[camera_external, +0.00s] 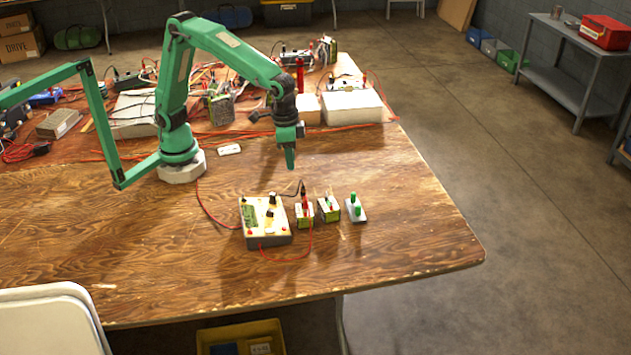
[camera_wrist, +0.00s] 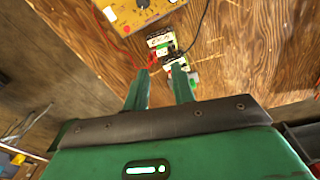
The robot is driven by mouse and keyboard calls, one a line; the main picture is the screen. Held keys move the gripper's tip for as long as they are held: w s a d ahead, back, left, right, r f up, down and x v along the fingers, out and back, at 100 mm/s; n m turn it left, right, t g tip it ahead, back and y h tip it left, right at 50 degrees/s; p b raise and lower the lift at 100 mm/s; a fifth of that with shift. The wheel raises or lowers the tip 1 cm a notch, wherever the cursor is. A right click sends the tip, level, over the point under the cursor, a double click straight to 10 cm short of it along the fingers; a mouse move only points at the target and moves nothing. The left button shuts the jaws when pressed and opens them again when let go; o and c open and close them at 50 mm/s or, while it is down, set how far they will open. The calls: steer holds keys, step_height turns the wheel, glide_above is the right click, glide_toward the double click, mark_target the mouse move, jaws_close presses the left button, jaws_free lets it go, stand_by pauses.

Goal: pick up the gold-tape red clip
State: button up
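A red clip (camera_external: 305,201) stands upright on a small green-and-white block (camera_external: 304,221) on the wooden table, right of the meter box; a dark lead runs to it. I cannot make out gold tape on it. A second similar block (camera_external: 329,212) beside it has a small red part on top. My gripper (camera_external: 290,166) is above the table behind these blocks, pointing down and touching nothing. In the wrist view its two green fingers (camera_wrist: 162,70) are apart with nothing held between them.
The cream meter box (camera_external: 264,233) stands left of the blocks, with red and black leads. A white block with green posts (camera_external: 354,209) is at the right. Cluttered electronics and a white box (camera_external: 352,107) fill the back. The table's right side is clear.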

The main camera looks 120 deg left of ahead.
steer(key=n+g, duration=0.1)
steer(key=n, duration=0.1)
glide_above(305, 198)
steer(key=f, duration=0.5)
steer(key=shift+a+f, duration=0.2)
steer(key=shift+f, duration=0.1)
steer(key=shift+d+f, duration=0.2)
steer(key=shift+f, duration=3.7)
steer(key=c, duration=0.5)
